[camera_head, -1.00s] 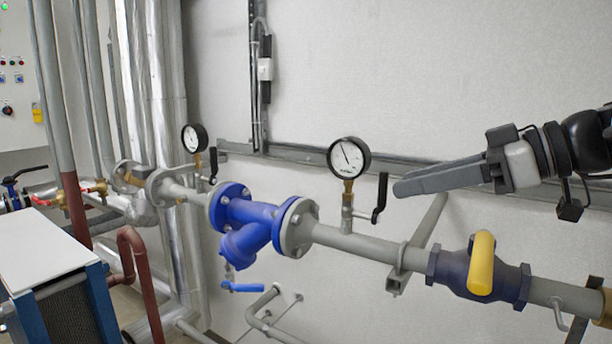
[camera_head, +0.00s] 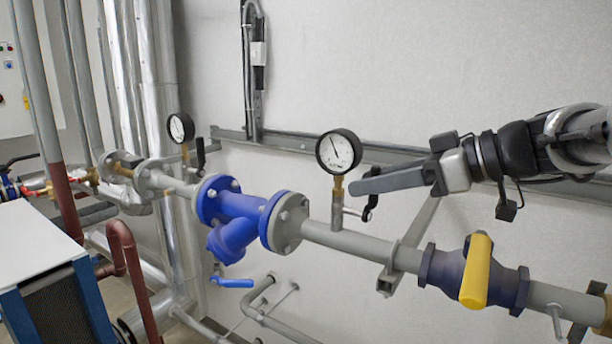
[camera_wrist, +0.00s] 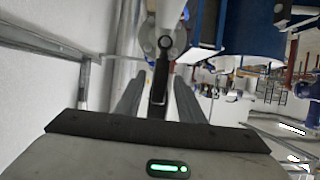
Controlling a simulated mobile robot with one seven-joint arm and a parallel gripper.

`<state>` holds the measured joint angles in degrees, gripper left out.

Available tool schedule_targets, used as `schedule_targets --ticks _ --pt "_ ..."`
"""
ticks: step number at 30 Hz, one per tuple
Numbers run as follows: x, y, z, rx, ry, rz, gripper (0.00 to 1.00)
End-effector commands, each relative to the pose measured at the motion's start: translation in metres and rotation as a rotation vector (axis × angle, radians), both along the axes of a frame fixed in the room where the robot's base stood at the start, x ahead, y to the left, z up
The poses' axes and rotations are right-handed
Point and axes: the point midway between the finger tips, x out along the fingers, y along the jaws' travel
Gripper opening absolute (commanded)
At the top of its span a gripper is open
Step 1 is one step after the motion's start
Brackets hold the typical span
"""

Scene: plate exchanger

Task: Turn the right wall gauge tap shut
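The right wall gauge (camera_head: 339,152) has a white dial and black rim and stands on a brass and grey stem above the grey pipe. Its tap has a black lever (camera_head: 369,210), upright and slightly tilted, to the right of the stem. My gripper (camera_head: 353,186) reaches in from the right, and its fingers hide the lever's middle in the head view. In the wrist view, the black lever (camera_wrist: 159,88) stands between the two grey fingers of my gripper (camera_wrist: 158,84). There are visible gaps on both sides, so the gripper is open around the lever.
The left gauge (camera_head: 181,128) has its own black lever. A blue strainer (camera_head: 232,220) and a dark valve with a yellow handle (camera_head: 476,270) sit on the same pipe. A grey wall rail (camera_head: 290,142) runs behind.

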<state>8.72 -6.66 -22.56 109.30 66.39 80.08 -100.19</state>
Motion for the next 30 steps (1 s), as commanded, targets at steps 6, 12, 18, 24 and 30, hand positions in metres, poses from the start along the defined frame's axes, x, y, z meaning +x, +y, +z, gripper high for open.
schedule_targets --ticks 6,12,18,24,30 --pt "0.0009 0.0013 -0.0009 0.000 0.000 0.000 0.35" --pt "0.0009 0.0010 -0.0007 0.000 0.000 0.000 0.10" --pt "0.0008 0.0010 -0.0006 0.000 0.000 0.000 0.00" --pt "0.0002 0.0014 -0.0032 -0.007 -0.012 0.000 0.00" --pt "-0.0035 0.0042 -0.0091 -0.048 -0.069 0.000 0.00"
